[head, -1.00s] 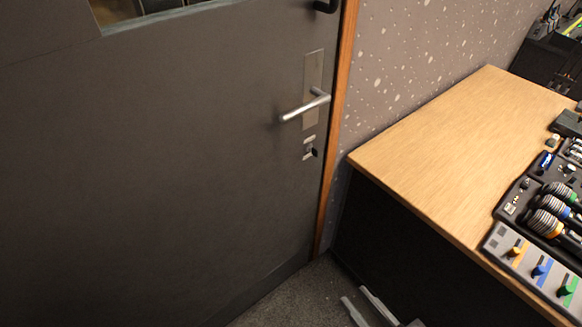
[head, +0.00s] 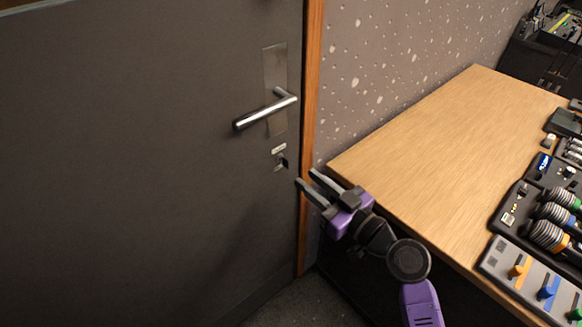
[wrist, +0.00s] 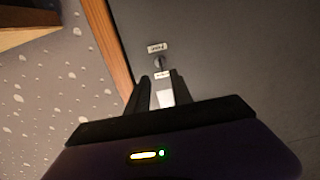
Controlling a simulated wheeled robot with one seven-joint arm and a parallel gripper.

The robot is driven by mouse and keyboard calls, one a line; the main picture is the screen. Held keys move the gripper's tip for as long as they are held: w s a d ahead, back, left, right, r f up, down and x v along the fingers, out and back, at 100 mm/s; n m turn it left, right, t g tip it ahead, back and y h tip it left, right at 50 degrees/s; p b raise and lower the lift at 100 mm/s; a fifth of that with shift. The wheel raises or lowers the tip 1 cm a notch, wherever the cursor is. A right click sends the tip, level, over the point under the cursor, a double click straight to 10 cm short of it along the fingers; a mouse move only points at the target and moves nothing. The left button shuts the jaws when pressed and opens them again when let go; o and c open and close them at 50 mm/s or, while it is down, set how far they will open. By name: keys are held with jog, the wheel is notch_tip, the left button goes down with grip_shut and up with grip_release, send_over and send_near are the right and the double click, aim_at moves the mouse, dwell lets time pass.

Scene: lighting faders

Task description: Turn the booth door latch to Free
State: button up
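The booth door (head: 130,150) is dark grey and stands closed against its wooden frame. Its latch (head: 282,160) is a small dark turn piece between two small light label plates, below the silver lever handle (head: 265,110). In the wrist view the latch (wrist: 159,63) shows just beyond the fingertips; the label wording is too small to read surely. My gripper (head: 306,180) is at the door's right edge, just below and right of the latch in the head view, pointing toward the door. Its two fingers are apart with nothing between them, and it also shows in the wrist view (wrist: 153,82).
A wooden-topped desk (head: 420,150) stands right of the door, close to my arm. It carries microphones (head: 550,230) and a fader panel (head: 525,270) at the right. The wooden door frame (head: 311,100) and speckled wall (head: 400,50) are close by.

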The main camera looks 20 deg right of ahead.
aim_at(285, 163)
jog(key=p+x, duration=0.1)
jog(key=x, duration=0.6)
jog(key=shift+a, duration=0.1)
grip_shut()
